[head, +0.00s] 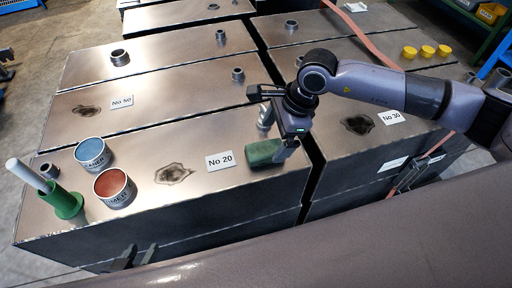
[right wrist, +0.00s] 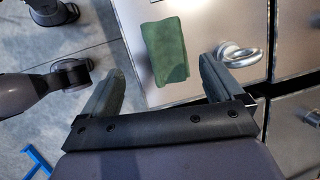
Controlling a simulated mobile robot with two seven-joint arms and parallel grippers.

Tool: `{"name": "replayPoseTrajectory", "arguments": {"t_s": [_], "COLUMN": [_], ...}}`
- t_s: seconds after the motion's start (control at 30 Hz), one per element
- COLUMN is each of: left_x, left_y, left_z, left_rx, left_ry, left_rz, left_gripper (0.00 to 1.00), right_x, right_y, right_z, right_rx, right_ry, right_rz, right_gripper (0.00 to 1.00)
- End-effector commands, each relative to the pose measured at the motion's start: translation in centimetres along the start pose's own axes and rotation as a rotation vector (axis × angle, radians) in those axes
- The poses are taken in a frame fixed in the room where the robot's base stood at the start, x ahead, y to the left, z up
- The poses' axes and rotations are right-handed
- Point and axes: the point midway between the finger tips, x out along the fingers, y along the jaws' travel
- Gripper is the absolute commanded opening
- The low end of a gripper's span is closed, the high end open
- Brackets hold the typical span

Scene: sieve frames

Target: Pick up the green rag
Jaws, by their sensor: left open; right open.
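The green rag (head: 264,153) lies as a folded block on the metal top of the tank marked No 20 (head: 235,187), near its right edge. In the right wrist view the rag (right wrist: 166,50) lies ahead of and between the fingertips, apart from both. My right gripper (head: 280,146) is above and close beside the rag, pointing down; it also shows in the right wrist view (right wrist: 160,75), open and empty. In the head view the gripper hides part of the rag's right end.
A metal pipe fitting (right wrist: 240,55) stands close to the right fingertip. Blue (head: 93,152) and red (head: 115,187) tins and a green holder with a white stick (head: 64,203) stand at the left. A dark gap runs between the tanks. Yellow caps (head: 427,51) sit far right.

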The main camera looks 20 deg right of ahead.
Motion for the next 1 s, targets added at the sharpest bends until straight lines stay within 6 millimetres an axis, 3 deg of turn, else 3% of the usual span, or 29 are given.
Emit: {"name": "replayPoseTrajectory", "arguments": {"t_s": [0.17, 0.6, 0.9, 0.97, 1.0], "left_x": [0.1, 0.1, 0.2, 0.2, 0.2], "left_y": [0.1, 0.3, 0.4, 0.4, 0.4], "left_z": [0.1, 0.4, 0.4, 0.4, 0.4], "left_rx": [-0.001, -0.011, -0.016, -0.015, -0.015], "left_ry": [0.000, -0.005, -0.007, -0.007, -0.007], "left_rz": [0.003, 0.004, 0.004, 0.004, 0.004], "left_gripper": [0.43, 0.43, 0.43, 0.43, 0.43], "right_x": [0.7, 6.4, 6.9, 6.9, 6.9], "right_y": [-0.7, -0.8, -0.8, -0.8, -0.8], "right_z": [-1.2, -0.7, -0.7, -0.7, -0.7], "right_rx": [-0.020, -0.017, -0.018, -0.018, -0.018], "right_ry": [0.053, 0.047, 0.046, 0.046, 0.046], "right_rz": [-0.021, -0.020, -0.021, -0.021, -0.021], "right_gripper": [0.94, 0.94, 0.94, 0.78, 0.65]}}
